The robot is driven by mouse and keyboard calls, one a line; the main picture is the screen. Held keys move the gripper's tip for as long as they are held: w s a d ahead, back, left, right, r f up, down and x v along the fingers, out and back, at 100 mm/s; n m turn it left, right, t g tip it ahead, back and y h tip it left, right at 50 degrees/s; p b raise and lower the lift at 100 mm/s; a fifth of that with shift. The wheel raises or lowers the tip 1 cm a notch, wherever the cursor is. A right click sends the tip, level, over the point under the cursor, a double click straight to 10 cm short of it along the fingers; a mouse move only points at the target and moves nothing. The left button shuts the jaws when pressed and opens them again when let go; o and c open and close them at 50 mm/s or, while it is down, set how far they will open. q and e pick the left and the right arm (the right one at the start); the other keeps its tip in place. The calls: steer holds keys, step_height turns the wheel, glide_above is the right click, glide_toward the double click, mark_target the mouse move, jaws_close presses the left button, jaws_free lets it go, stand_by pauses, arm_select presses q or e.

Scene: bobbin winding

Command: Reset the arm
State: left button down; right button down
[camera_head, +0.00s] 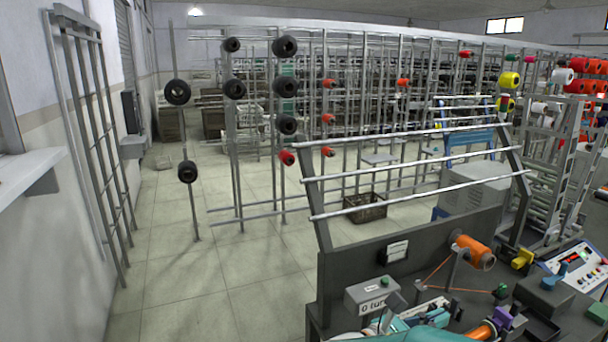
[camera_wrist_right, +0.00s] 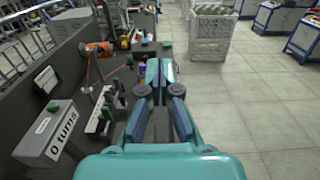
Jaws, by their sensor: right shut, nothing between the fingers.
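My right gripper (camera_wrist_right: 160,72) shows in the right wrist view with its teal fingers together and nothing between them. It is over the dark winding bench (camera_head: 345,265).
A grey counter box (camera_head: 372,297) reading "0 turns" stands at the bench's near left. Another orange spool (camera_head: 483,331) and a control panel (camera_head: 572,268) are to the right. A rail frame (camera_head: 410,180) rises behind. The floor (camera_head: 190,270) at left is clear.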

steer(key=s+f+m+g+y+b, duration=0.1)
steer(key=s+f+g+y, duration=0.25)
steer(key=f, duration=0.75)
steer(key=s+f+m+g+y+b, duration=0.1)
steer(key=s+f+g+y+b, duration=0.3)
steer(key=f, duration=0.6)
steer(key=s+f+m+y+p, duration=0.1)
steer(key=s+f+y, duration=0.1)
steer(key=s+f, duration=0.65)
steer(key=s+a+f+m+y+b, duration=0.2)
steer(key=a+f+m+y, duration=0.1)
steer(key=f+m, duration=0.3)
steer(key=s+a+f+m+t+y+b, duration=0.1)
steer(key=s+a+f+m+y+b, duration=0.1)
steer(key=f+m, duration=0.5)
steer(key=s+a+f+m+y+b, duration=0.2)
steer(key=s+a+f+m+y, duration=0.2)
steer(key=a+f+m+y, duration=0.2)
steer(key=f+m, duration=0.1)
steer(key=m, duration=0.1)
steer(key=shift+a+f+m, duration=0.2)
steer(key=shift+a+m, duration=0.1)
steer(key=shift+a, duration=0.05)
